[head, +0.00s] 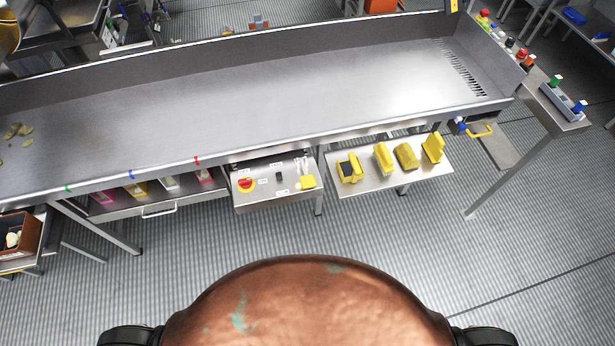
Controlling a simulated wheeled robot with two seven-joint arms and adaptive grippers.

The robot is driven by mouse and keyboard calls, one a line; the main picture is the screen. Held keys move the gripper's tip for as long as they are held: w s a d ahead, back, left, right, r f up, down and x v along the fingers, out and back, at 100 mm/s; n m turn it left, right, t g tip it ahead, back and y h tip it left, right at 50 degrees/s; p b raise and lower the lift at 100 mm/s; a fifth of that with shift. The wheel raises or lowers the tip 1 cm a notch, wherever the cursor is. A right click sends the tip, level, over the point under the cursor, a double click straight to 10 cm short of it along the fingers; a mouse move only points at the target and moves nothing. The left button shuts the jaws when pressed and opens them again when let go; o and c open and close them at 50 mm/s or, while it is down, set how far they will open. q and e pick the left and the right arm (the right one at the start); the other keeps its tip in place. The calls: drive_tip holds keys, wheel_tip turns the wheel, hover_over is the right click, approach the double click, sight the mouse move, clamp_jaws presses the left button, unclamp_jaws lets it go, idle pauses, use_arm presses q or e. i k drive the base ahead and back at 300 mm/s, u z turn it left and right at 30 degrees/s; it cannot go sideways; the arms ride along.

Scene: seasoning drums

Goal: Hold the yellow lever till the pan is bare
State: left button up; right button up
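The long steel pan (270,95) runs across the view with raised walls at the back and right. A few pale yellow-brown pieces (18,131) lie at its left end; the middle and right of its floor look bare. A yellow handle (481,131) shows under the pan's right end, beside a grey plate; it looks like the yellow lever. No gripper touches it. Neither of my grippers is in view.
A control panel (275,198) with a red knob hangs below the pan's front edge. Right of it, a shelf (348,185) holds several yellow objects. Small coloured-capped bottles (510,43) line the right end. A brown box (22,222) stands at the far left. The near floor is clear.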

sight(308, 181)
drive_tip(key=u, duration=0.15)
drive_tip(key=k, duration=0.85)
drive_tip(key=u, duration=0.75)
drive_tip(key=i, duration=0.5)
drive_tip(key=u, duration=0.05)
